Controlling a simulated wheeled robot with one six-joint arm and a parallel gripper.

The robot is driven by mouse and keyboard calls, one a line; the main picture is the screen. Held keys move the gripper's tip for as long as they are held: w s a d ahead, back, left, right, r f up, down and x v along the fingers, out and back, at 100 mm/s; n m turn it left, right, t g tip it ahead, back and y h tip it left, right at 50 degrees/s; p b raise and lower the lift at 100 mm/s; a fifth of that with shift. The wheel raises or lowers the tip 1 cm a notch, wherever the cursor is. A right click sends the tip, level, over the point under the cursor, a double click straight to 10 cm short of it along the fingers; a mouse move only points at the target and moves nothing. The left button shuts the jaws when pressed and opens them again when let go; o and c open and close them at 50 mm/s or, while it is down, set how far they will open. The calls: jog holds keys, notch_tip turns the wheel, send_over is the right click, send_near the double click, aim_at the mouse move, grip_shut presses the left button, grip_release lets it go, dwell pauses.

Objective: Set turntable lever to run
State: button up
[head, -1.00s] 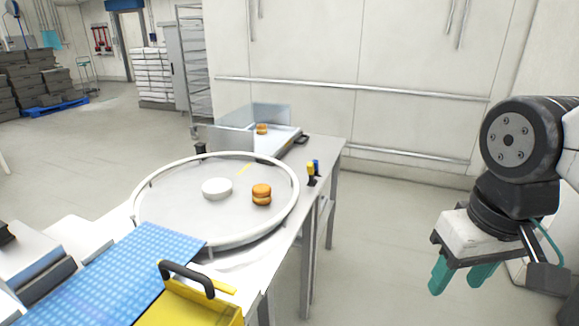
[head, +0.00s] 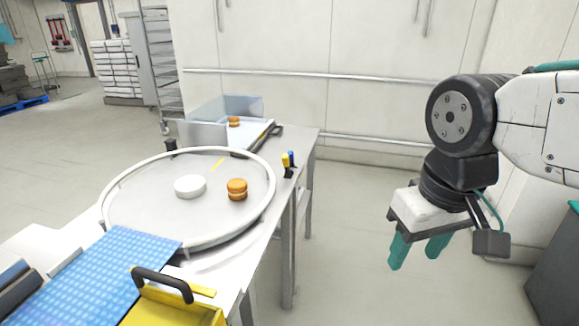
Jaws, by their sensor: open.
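The round turntable (head: 140,215) with a pale raised rim stands on a metal table. A white round dish (head: 190,187) and a filled orange-brown round (head: 237,189) sit on it. A small yellow and blue lever-like part (head: 288,164) stands at the table's right edge beside the turntable; I cannot tell its setting. My gripper (head: 418,252) hangs at the right, pointing down, with two teal fingers apart and nothing between them. It is over open floor, well to the right of the table and clear of the lever.
A blue textured mat (head: 100,275) and a yellow box with a black handle (head: 175,305) are at the table's near end. A clear-walled bin (head: 205,132) and a tray holding another round (head: 234,122) are at the far end. Floor between table and gripper is free.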

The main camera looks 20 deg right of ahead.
jog(key=shift+w+f, duration=0.1)
jog(key=shift+f, duration=0.2)
jog(key=c, duration=0.5)
jog(key=w+f+g, duration=0.1)
jog(key=w+f, duration=0.1)
jog(key=f, duration=0.1)
jog(key=w+f+g, duration=0.1)
jog(key=shift+d+f+g, duration=0.15)
jog(key=shift+d+g, duration=0.1)
jog(key=shift+g, duration=0.05)
grip_shut()
jog(key=w+f+n+t, duration=0.9)
jog(key=w+f+n, duration=0.3)
jog(key=w+f, duration=1.75)
jog(key=w+a+r+n+t+y, duration=0.2)
jog(key=w+a+n+t+y, duration=0.15)
jog(key=w+n+t, duration=0.4)
notch_tip(320, 180, up, 11)
jog(key=w+n+t+y, duration=0.1)
jog(key=n+t+y, duration=0.2)
jog(key=n+t, duration=0.2)
jog(key=shift+a, duration=0.3)
